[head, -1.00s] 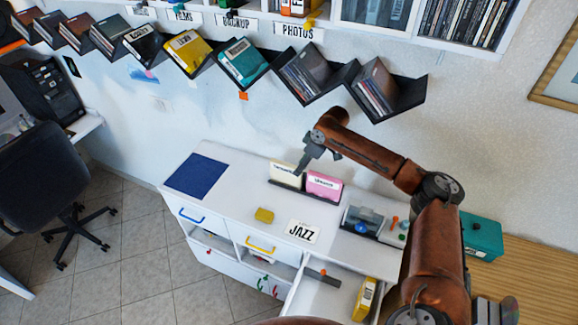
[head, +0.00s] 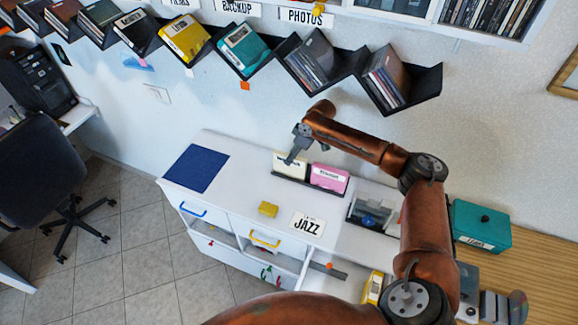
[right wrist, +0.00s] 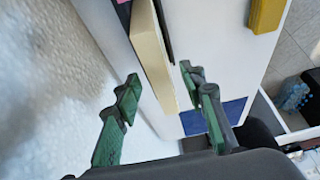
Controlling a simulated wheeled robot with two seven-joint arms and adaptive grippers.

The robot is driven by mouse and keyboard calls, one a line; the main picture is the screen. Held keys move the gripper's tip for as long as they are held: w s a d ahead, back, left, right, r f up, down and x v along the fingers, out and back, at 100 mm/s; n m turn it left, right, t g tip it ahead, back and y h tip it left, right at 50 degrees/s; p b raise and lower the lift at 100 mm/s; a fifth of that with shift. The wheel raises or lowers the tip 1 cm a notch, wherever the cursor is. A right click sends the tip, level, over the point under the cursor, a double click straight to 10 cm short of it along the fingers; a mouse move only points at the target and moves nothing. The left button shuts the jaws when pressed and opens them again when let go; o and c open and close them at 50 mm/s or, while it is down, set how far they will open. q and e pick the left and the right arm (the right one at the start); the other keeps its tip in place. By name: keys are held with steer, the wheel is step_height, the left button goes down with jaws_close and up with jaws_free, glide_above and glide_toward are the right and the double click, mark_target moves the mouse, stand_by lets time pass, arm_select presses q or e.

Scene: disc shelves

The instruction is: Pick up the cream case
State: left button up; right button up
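The cream case (head: 289,168) stands upright in a dark holder on the white cabinet top, left of a pink case (head: 328,178). My right gripper (head: 292,157) is at the cream case's top edge and covers part of its label. In the right wrist view the cream case (right wrist: 153,55) shows as a thin slab between the two parted fingers of the open right gripper (right wrist: 158,76). Contact with either finger is not clear. My left gripper is out of view.
A blue mat (head: 195,168), a yellow block (head: 267,209) and a JAZZ card (head: 307,224) lie on the cabinet top. A teal box (head: 481,226) stands at the right. A zigzag disc shelf (head: 330,78) hangs on the wall above.

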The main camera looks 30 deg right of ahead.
steer(key=shift+w+a+f, duration=0.1)
steer(key=shift+w+f, duration=0.1)
steer(key=shift+f, duration=0.25)
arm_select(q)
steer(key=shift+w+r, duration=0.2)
arm_select(e)
steer(key=shift+f, duration=0.1)
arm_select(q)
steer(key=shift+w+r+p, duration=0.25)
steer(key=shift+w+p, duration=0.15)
arm_select(e)
steer(key=shift+f, duration=0.15)
steer(key=shift+c, duration=0.6)
jaws_close()
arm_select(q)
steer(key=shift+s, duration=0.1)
